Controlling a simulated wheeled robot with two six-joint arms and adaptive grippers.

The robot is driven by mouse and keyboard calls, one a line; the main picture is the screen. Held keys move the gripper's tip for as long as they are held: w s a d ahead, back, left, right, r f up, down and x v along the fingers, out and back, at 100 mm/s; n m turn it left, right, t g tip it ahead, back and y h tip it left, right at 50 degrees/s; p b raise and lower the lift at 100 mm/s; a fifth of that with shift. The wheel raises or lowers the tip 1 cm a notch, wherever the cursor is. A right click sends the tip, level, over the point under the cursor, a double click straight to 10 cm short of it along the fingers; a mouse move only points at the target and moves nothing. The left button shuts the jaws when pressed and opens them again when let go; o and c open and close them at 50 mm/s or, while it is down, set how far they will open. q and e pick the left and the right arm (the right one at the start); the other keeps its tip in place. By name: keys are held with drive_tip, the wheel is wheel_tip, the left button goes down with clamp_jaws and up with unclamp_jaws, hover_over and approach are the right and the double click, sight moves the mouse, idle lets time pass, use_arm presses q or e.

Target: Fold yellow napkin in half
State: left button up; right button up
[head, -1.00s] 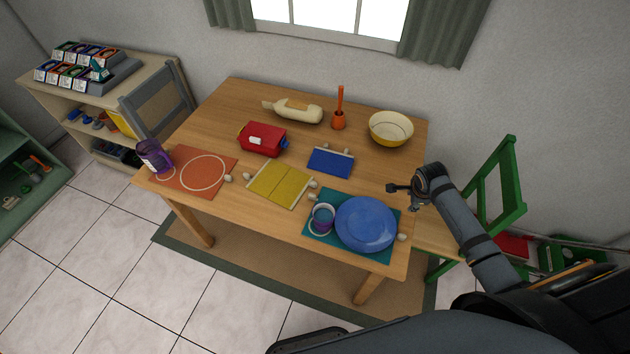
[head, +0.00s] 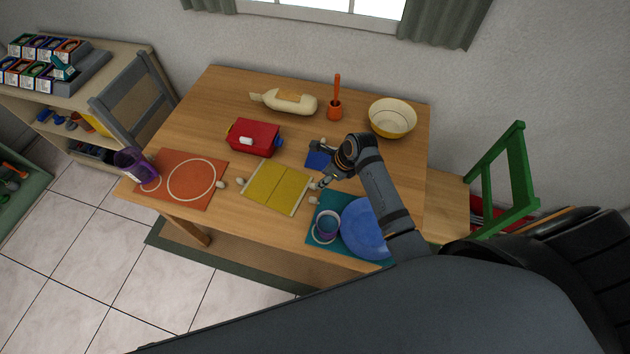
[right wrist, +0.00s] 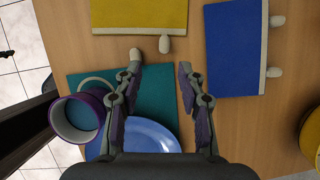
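The yellow napkin (head: 275,187) lies flat on the table, with a crease line across its middle, pale edge strips and small pale knobs at its edges. In the right wrist view the yellow napkin (right wrist: 140,14) shows at the top, with a knob (right wrist: 165,44) at its near edge. My right gripper (head: 318,164) is above the table, to the right of the yellow napkin and over the blue napkin. In the right wrist view my right gripper (right wrist: 160,75) has its fingers apart with nothing between them. My left gripper is not in view.
The blue napkin (right wrist: 236,48) lies beside the yellow one. A blue plate (head: 365,225) and purple cup (head: 327,225) sit on a teal mat (head: 318,205). A red box (head: 253,137) stands behind the yellow napkin. An orange mat (head: 190,180) lies left, a bowl (head: 392,118) back right.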

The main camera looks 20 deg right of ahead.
sight(314, 185)
drive_tip(key=shift+x, duration=1.2)
drive_tip(key=shift+w+x, duration=0.25)
drive_tip(key=shift+x, duration=0.9)
drive_tip(key=x, duration=0.3)
drive_tip(key=shift+w+d+f, duration=0.1)
drive_tip(key=shift+w+f, duration=0.15)
drive_tip(key=shift+f, duration=0.15)
drive_tip(key=shift+c, duration=1.3)
drive_tip(key=c, duration=0.5)
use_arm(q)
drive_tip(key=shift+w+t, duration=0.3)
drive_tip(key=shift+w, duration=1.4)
use_arm(e)
clamp_jaws()
